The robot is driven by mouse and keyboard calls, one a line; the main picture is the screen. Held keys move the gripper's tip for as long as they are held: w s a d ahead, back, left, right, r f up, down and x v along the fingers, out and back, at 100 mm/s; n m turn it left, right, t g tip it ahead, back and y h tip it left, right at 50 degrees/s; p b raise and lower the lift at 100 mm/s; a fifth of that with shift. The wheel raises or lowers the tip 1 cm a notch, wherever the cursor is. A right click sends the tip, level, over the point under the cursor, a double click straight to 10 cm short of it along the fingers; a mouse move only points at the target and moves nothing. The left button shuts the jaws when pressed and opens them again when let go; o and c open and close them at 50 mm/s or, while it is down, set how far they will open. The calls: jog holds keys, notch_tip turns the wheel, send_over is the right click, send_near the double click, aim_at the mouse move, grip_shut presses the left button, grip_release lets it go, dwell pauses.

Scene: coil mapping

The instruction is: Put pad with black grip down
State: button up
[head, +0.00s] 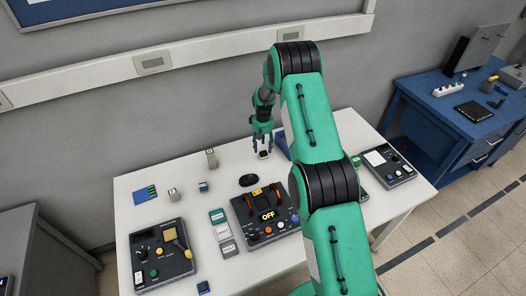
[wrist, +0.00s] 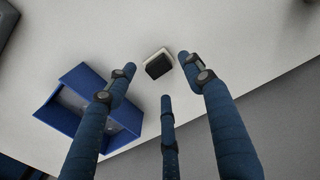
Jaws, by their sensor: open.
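The pad with black grip (wrist: 158,65) shows in the wrist view as a small dark block on a pale base. It lies between and just beyond the fingertips of my gripper (wrist: 157,75), with gaps visible around it. In the head view the pad (head: 263,154) is a small pale and dark spot at the tips of my gripper (head: 262,147), over the back of the white table (head: 225,168). My gripper is open and points down. The pad appears to rest on the table, though contact with the surface is hard to judge.
A blue open-topped holder (wrist: 75,112) stands close beside the fingers, partly hidden by my arm in the head view (head: 281,146).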

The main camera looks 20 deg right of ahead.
aim_at(263, 152)
notch_tip(263, 152, up, 7)
jog(key=shift+f, duration=0.2)
dwell(0.7)
